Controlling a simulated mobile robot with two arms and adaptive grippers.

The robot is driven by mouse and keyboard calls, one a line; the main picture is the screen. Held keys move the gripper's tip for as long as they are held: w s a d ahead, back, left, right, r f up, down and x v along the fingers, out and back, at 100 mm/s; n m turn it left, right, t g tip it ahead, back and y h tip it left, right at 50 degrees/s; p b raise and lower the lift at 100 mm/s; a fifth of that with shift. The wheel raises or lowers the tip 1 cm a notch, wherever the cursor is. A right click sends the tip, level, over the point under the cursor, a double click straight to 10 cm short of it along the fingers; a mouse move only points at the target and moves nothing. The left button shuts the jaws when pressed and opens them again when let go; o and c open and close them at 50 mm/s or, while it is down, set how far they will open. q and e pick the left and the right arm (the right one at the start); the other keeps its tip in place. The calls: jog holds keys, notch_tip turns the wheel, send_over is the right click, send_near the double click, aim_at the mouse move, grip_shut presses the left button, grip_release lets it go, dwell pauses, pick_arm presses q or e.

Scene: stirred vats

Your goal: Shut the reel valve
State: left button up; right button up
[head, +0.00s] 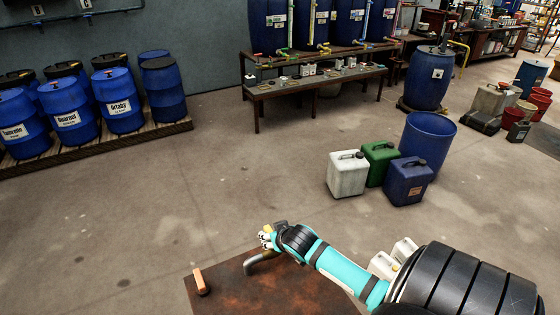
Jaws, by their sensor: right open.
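A rusty brown tabletop (235,299) lies at the bottom of the head view. A bent grey pipe (260,264) rises from it toward my right gripper. My right gripper (266,239) is open, at the end of the teal and black arm, above the far edge of the tabletop. A small yellow part (267,229) shows right at the gripper; I cannot tell whether it is the reel valve's handle, or whether the fingers touch it. An orange-brown handle-like piece (200,281) stands at the tabletop's left corner. My left gripper is not in view.
A white jerrycan (347,176), a green one (379,160) and a blue one (408,184) stand beside an open blue barrel (430,138). Several blue drums stand on a pallet (172,133) at left. A workbench (315,87) is at the back. The floor between is clear.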

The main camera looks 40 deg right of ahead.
jog(key=v, duration=0.7)
dwell(0.5)
